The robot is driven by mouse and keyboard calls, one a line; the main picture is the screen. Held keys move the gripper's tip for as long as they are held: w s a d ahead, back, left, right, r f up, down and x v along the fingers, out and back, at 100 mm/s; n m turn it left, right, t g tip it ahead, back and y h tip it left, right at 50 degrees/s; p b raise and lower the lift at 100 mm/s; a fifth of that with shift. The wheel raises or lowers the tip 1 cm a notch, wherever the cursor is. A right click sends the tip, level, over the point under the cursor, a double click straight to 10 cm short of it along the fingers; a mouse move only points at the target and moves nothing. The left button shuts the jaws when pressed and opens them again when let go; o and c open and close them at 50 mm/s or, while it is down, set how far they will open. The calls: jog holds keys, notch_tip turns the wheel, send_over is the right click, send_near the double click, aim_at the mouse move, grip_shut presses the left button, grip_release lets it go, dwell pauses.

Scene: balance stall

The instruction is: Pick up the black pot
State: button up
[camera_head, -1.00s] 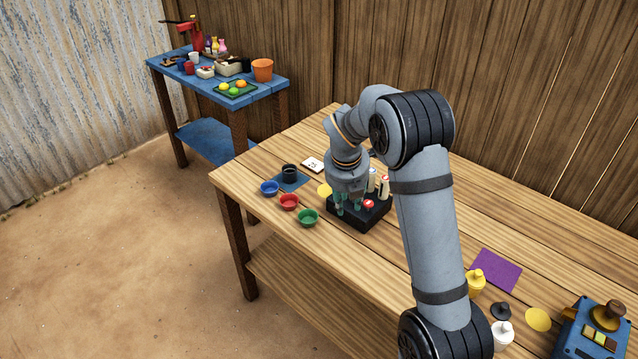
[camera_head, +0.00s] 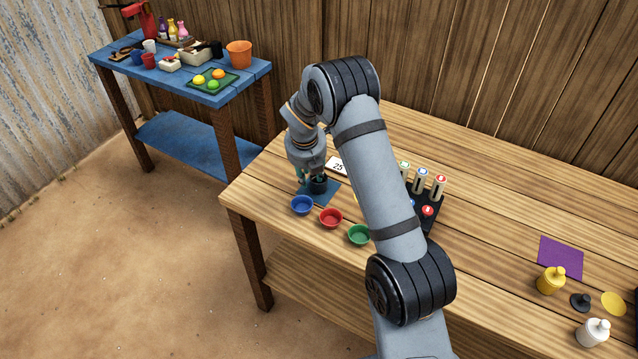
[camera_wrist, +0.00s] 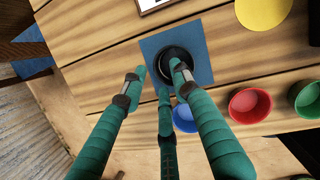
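The black pot (camera_head: 319,187) stands on a blue square mat (camera_head: 331,198) near the left end of the wooden table. My gripper (camera_head: 309,181) is over the left side of the pot. In the wrist view its green fingers (camera_wrist: 158,78) are spread apart. I cannot tell whether any finger touches the pot.
Blue (camera_head: 302,205), red (camera_head: 331,218) and green (camera_head: 359,234) bowls stand close in front of the mat. A white card (camera_head: 337,166) marked 25 lies behind it. A yellow disc (camera_wrist: 263,10) lies nearby.

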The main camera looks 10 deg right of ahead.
jog(key=shift+w+f, duration=0.1)
jog(key=shift+f, duration=0.2)
jog(key=shift+c, duration=0.9)
grip_shut()
jog(key=shift+a, duration=0.1)
